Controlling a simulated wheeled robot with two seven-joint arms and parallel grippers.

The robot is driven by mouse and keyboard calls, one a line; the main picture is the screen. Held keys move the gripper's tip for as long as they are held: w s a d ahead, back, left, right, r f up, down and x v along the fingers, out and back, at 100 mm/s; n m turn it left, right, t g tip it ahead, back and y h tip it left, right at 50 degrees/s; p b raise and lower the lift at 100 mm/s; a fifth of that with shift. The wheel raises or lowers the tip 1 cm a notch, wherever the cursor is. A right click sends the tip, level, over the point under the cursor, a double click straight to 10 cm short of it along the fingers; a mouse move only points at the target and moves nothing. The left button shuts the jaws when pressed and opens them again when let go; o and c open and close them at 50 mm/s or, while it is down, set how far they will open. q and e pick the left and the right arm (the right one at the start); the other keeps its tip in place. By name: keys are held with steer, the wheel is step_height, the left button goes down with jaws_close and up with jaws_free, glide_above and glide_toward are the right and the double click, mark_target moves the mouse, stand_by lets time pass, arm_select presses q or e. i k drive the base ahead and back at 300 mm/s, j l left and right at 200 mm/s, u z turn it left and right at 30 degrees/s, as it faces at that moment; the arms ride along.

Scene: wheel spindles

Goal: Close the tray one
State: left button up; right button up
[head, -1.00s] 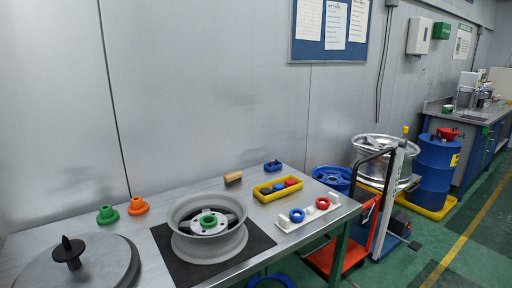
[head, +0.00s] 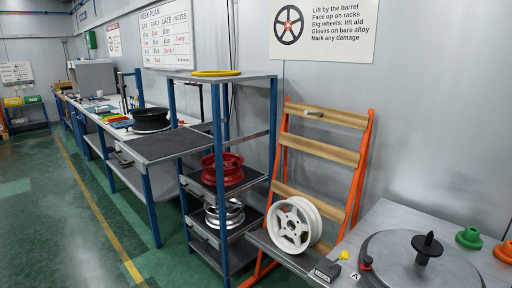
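A rack with blue posts (head: 220,120) stands left of centre in the head view. A dark flat tray (head: 160,144) at its upper level sticks out to the left, past the posts, and looks bare. A small handle (head: 122,160) shows at its outer left end. Below it, one tray carries a red wheel (head: 223,168) and a lower one carries a silver wheel (head: 225,213); both look to be within the posts. I cannot read any tray numbers. Neither of my grippers is in view.
A long workbench (head: 108,138) with a black wheel (head: 151,119) runs behind the tray. An orange rack (head: 355,170) with a white wheel (head: 293,225) stands right of the blue rack. A table with a round turntable (head: 420,262) is at front right. Green floor (head: 60,215) is open at left.

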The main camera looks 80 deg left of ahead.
mark_target(143, 153)
steer(key=u, duration=3.45)
steer(key=i+z, duration=0.15)
steer(key=i, duration=0.55)
steer(key=j, duration=0.05)
